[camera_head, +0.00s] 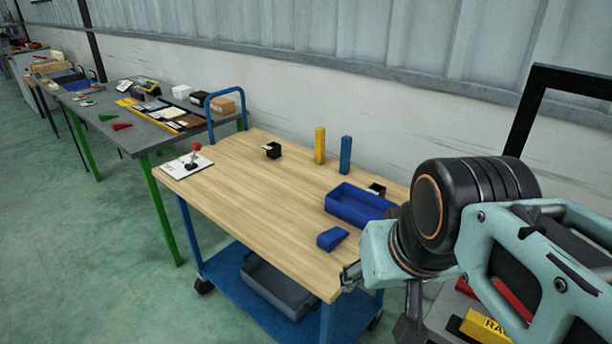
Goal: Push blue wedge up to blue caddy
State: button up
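The blue wedge (331,238) lies on the wooden top of a blue-framed cart (240,200), near its front edge. The blue caddy (345,207) is an open tray on the same top, just behind the wedge and to its right. A small gap appears to separate them. My gripper (350,278) is partly in view at the cart's front right edge, in front of and to the right of the wedge. My arm hides most of it, so I cannot tell whether its fingers are open or shut. My arm also covers the cart's right end.
A yellow block (320,146) and a blue block (345,155) stand upright behind the caddy. The middle of the top is clear. A grey bin (275,285) sits on the lower shelf.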

aim_at(327, 241)
jog(key=i+j+z, duration=0.15)
jog(key=j+z, duration=0.2)
jog(key=i+j+z, duration=0.15)
jog(key=z, duration=0.2)
jog(key=j+z, duration=0.3)
jog(key=j, duration=0.15)
